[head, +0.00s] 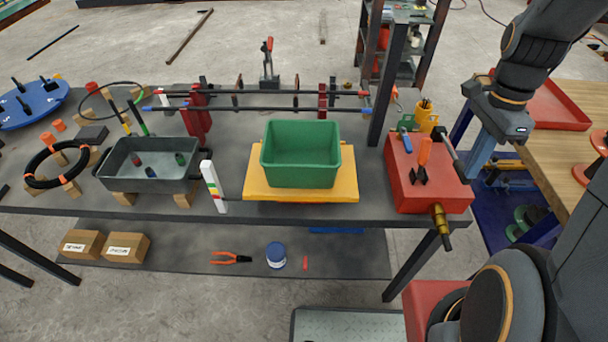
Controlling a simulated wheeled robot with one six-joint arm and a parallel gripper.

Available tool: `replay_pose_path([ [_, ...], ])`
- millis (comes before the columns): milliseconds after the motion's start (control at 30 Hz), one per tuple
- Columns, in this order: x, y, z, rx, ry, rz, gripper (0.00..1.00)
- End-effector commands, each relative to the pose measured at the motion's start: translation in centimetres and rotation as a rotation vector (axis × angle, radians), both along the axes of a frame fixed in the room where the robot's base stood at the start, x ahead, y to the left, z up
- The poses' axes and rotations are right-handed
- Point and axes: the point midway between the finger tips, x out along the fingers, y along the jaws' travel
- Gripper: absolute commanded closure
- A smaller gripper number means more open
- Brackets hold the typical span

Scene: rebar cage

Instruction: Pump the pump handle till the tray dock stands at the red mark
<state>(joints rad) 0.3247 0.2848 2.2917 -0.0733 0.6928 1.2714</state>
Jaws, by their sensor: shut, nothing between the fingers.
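The tray dock (256,189) is a yellow platform on the workbench with a green bin on it. Left of it stands a white post (210,173) with small coloured bands, a red mark (217,197) among them. The dock's front edge appears near the height of that mark, but I cannot tell whether they are level. A red pump box (405,192) sits at the bench's right end, with a dark pump handle (452,153) along its right side. My gripper (474,172) is shut and empty, pointing down just right of the handle; I cannot tell whether they touch.
The green bin (300,170) stands on the dock. A brass valve (440,222) sticks out at the pump box's front. A dark upright (381,100) rises behind the bench between bin and pump. A grey tub (150,178) sits left; a wooden table (550,150) stands right.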

Motion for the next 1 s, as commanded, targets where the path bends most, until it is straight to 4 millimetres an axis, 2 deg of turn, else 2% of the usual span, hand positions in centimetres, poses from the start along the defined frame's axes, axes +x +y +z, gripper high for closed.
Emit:
replay_pose_path([
  [167,0.2,0.0,0.6,-0.001,-0.001,0.000,1.00],
  [800,2.4,0.1,7.1,0.000,0.000,0.000,1.00],
  [1000,2.7,0.1,7.7,0.000,-0.001,0.000,1.00],
])
